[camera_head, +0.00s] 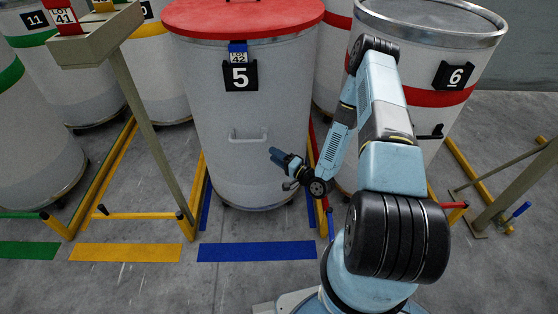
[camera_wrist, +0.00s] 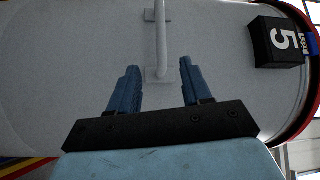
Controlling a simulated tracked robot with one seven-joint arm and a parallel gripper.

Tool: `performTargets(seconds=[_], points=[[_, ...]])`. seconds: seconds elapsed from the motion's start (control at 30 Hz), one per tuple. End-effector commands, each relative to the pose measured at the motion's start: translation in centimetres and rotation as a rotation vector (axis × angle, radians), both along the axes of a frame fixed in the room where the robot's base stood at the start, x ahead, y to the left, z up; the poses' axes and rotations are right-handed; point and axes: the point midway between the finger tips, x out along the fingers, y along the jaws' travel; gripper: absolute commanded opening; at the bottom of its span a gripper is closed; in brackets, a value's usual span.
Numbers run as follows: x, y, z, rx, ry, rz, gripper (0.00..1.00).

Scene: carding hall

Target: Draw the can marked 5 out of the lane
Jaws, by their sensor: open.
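The can marked 5 (camera_head: 215,105) is a tall pale drum with a red lid (camera_head: 240,14) and a black number plate (camera_head: 240,76). A light bar handle (camera_head: 248,135) sits on its front, midway up. The can also fills the wrist view (camera_wrist: 60,70), turned sideways, with its handle (camera_wrist: 160,40) upright in that picture. My gripper (camera_head: 276,154) is beside the can's lower front, to the right of and below the handle. In the wrist view its two blue fingers (camera_wrist: 154,75) are spread and empty, with the handle's near end between them in the picture. Contact cannot be told.
Can 6 (camera_head: 420,60) stands close on the right, and can 11 (camera_head: 40,80) at the far left. Yellow, blue and red floor rails (camera_head: 105,170) edge the lanes. A slanted post (camera_head: 150,120) stands at left. Bare floor lies before the blue strip (camera_head: 256,251).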

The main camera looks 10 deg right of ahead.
Motion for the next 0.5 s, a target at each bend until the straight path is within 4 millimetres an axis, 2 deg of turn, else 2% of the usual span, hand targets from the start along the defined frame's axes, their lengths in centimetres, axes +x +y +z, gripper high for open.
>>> performTargets(seconds=[0.17,0.5], points=[[-1.07,0.1,-0.79,0.079,0.0,-0.013,0.49],[-1.18,0.06,-0.8,0.092,-0.001,-0.016,0.49]])
